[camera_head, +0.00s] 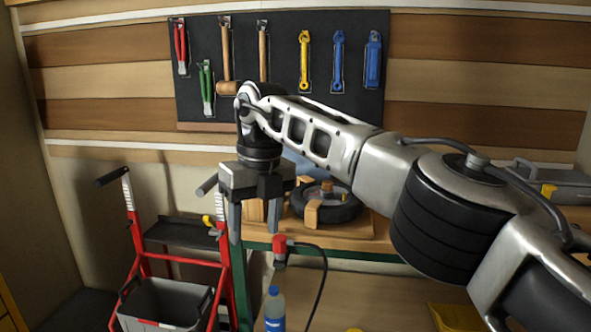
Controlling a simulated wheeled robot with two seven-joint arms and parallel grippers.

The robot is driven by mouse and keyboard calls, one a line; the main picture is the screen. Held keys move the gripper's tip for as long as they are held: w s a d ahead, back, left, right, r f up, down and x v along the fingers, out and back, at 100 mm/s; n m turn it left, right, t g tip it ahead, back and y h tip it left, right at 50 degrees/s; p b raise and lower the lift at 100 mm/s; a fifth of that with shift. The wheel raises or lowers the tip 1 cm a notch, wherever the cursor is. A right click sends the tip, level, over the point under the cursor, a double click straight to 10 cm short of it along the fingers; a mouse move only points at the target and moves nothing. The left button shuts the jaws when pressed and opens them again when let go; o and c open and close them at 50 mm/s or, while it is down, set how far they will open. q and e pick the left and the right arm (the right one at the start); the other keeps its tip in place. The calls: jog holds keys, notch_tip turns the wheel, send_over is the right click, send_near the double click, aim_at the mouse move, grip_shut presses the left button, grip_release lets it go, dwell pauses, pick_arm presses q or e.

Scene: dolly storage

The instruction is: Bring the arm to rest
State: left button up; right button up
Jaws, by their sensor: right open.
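My right arm (325,138) reaches in from the right side across the middle of the view. Its wrist is bent so that the right gripper (253,220) points down. The two fingers are apart, and I see nothing held between them. The gripper hangs in front of the left end of the workbench, between the red dolly (140,250) on its left and a black wheel (338,210) on its right. Whether it touches anything behind it is hard to tell. My left gripper is not in view.
The wheel lies on a wooden board (362,232) on the bench. A grey crate (165,302) sits on the dolly. A grey toolbox (560,182) stands right. Tools hang on a black panel (280,62).

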jog(key=s+a+f+g+y, duration=0.1)
jog(key=s+a+f+y, duration=0.3)
jog(key=a, duration=0.4)
jog(key=s+a+f+g+y, duration=0.25)
jog(key=a+y, duration=0.25)
jog(key=a, duration=0.3)
jog(key=s+a+r+m+t+y, duration=0.2)
jog(key=a+r+m+y, duration=0.15)
jog(key=y, duration=0.45)
jog(key=w+d+r+m+t+h, duration=0.15)
jog(key=w+d+m+t, duration=0.55)
jog(key=d+m+t, duration=0.8)
jog(key=d+f+m+t+h, duration=0.4)
jog(key=d+f+m+h, duration=0.8)
jog(key=m, duration=0.4)
jog(key=s+d+f+m+g+h, duration=0.4)
jog(key=s+d+f+m+g, duration=0.15)
jog(key=s+d+f, duration=0.45)
jog(key=s+d+f+m+g, duration=0.1)
jog(key=s+d+f+g, duration=0.3)
jog(key=s, duration=0.5)
jog(key=s+d+f+g, duration=0.1)
jog(key=s+d+g, duration=0.35)
jog(key=s, duration=0.45)
jog(key=w+a+f+t+y, duration=0.2)
jog(key=w+a+f+t, duration=0.3)
jog(key=w+t, duration=0.1)
jog(key=shift+a+f+t, duration=0.15)
jog(key=shift+f+t, duration=0.1)
jog(key=shift+t, duration=0.5)
